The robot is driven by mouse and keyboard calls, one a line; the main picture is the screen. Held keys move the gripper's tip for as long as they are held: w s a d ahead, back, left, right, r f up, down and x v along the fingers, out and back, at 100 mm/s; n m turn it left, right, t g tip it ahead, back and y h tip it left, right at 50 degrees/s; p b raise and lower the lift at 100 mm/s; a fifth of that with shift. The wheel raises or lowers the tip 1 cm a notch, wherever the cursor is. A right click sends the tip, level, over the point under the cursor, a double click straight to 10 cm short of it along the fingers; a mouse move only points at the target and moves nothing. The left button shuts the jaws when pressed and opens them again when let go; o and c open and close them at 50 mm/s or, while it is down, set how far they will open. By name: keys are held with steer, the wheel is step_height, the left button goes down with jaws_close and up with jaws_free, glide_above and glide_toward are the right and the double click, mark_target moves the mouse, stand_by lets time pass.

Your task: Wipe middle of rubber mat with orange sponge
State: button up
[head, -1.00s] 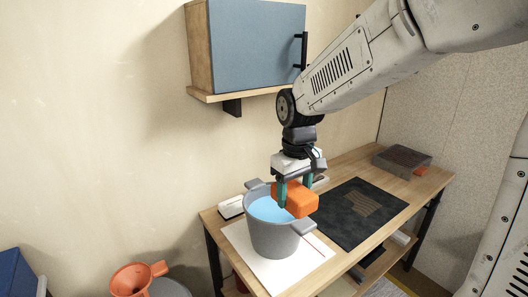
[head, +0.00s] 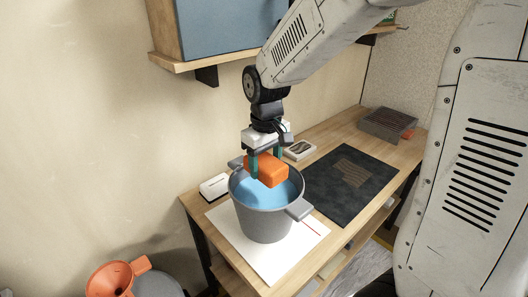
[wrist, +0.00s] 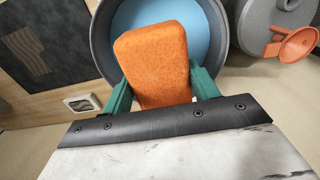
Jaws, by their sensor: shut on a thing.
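My gripper (head: 265,162) is shut on the orange sponge (head: 268,171), with one green finger on each side of it. The sponge also shows large in the wrist view (wrist: 155,62). It is over the grey bucket (head: 262,222), which holds blue liquid (head: 254,192). I cannot tell whether the sponge touches the liquid. The dark rubber mat (head: 372,200) lies flat on the table to the right of the bucket. A brownish striped patch (head: 356,174) marks the middle of the mat.
The bucket stands on a white sheet (head: 275,262) on the wooden table (head: 325,137). A white box (head: 214,187) and a small tray (head: 299,150) lie along the wall side. A grey grated box (head: 388,123) stands at the far end. A wall cabinet (head: 225,30) hangs above.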

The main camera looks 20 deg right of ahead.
steer(key=shift+s+f, duration=0.1)
steer(key=shift+f, duration=2.85)
steer(key=shift+f, duration=0.1)
steer(key=shift+f, duration=1.4)
steer(key=shift+a, duration=0.1)
steer(key=d, duration=0.3)
steer(key=shift+r, duration=0.1)
stand_by(0.5)
steer(key=shift+a, duration=0.15)
